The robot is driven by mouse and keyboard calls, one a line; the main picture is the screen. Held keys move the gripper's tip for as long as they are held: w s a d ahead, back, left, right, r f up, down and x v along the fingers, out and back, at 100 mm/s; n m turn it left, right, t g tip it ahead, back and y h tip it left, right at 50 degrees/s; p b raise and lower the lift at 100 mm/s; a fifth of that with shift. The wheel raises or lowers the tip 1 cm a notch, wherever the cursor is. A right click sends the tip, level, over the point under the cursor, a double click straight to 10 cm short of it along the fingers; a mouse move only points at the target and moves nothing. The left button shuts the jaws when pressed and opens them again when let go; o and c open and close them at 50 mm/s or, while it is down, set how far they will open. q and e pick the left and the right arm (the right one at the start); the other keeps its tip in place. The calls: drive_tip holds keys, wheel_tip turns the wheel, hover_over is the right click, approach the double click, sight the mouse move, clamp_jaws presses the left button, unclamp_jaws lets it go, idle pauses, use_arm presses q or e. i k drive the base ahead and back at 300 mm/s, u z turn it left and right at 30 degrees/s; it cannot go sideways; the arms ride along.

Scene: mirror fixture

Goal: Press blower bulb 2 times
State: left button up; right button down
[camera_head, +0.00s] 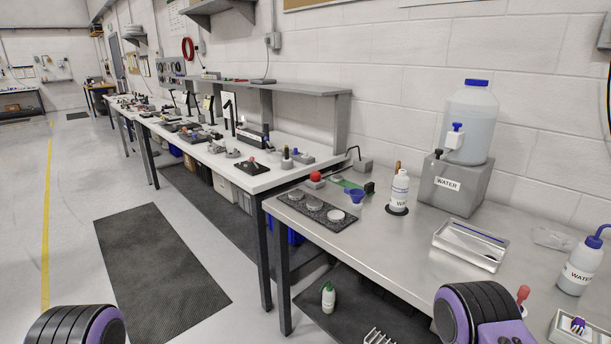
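I cannot tell for sure which thing is the blower bulb. A small red ball (316,175) sits on a grey block at the back left of the near steel bench. A red bulb-shaped tip (523,293) stands up near the front right, its lower part hidden behind my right arm. Another red knob (252,160) stands on a black plate on the farther white bench. Only rounded purple and black links of my two arms show, at the bottom left and bottom right. Neither gripper is in view.
The steel bench (402,246) has clear room in its middle. On it are a dark tray (307,214) with round discs, a white bottle (399,189), a clear tray (470,247), a grey water stand (455,186) and a wash bottle (580,266). A wall is behind.

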sight(315, 176)
drive_tip(key=u, duration=0.55)
drive_tip(key=k, duration=0.65)
drive_tip(key=u, duration=0.8)
drive_tip(key=i, duration=2.8)
drive_tip(key=z, duration=1.4)
drive_tip(key=i, duration=0.9)
drive_tip(key=z, duration=1.1)
